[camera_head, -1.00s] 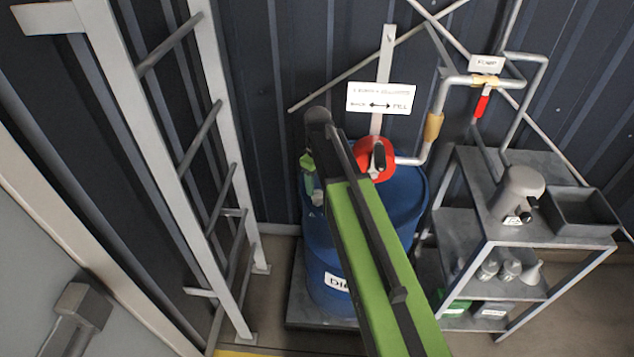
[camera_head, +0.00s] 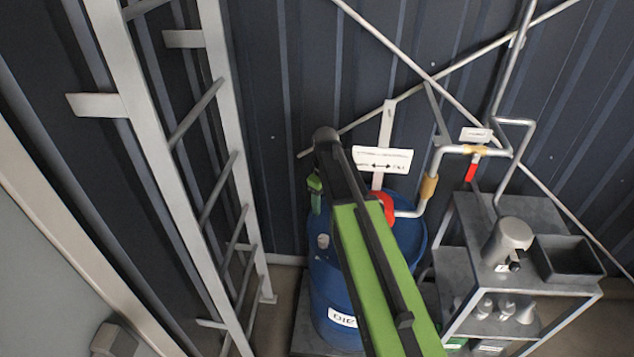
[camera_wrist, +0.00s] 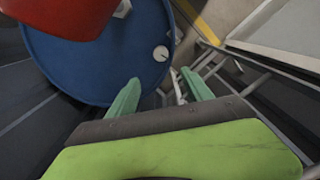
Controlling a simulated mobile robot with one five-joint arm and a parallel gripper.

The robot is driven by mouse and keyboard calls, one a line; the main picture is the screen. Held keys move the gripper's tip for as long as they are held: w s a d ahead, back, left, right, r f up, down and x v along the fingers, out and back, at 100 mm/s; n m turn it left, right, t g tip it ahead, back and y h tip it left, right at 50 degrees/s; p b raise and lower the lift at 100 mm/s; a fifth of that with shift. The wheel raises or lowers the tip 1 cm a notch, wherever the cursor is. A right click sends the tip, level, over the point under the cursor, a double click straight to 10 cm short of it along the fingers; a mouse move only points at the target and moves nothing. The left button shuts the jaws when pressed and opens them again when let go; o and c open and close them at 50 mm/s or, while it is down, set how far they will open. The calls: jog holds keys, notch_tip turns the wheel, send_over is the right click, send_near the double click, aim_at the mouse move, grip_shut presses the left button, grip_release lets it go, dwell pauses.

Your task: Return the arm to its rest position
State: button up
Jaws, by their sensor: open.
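My gripper (camera_wrist: 160,95) shows in the wrist view as two green fingers spread apart with nothing between them. In the head view my green and black arm reaches up from the bottom edge, and part of my gripper (camera_head: 315,192) shows left of the arm, above the blue drum's top. The blue drum (camera_head: 328,290) stands behind my arm, which hides much of it. The drum top (camera_wrist: 100,65) also fills the upper left of the wrist view. A red pump part (camera_head: 388,207) is partly hidden by my arm; a large red shape (camera_wrist: 60,15) is close in the wrist view.
A grey ladder (camera_head: 170,150) stands to the left. A metal shelf (camera_head: 470,228) at the right holds a grey can (camera_head: 508,240), a dark tray (camera_head: 568,258) and several small items. A pipe with a red-handled valve (camera_head: 471,171) runs above it. A sign (camera_head: 383,160) hangs behind my arm.

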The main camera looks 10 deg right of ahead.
jog(key=s+a+f+m+b, duration=0.1)
jog(key=s+f+m+b, duration=0.6)
jog(key=s, duration=0.7)
notch_tip(320, 180, down, 3)
jog(key=b, duration=0.2)
jog(key=shift+s+r+m+b, duration=0.15)
jog(key=shift+s+m+b, duration=0.15)
jog(key=shift+b, duration=0.05)
jog(key=shift+a, duration=0.1)
jog(key=shift+c, duration=0.3)
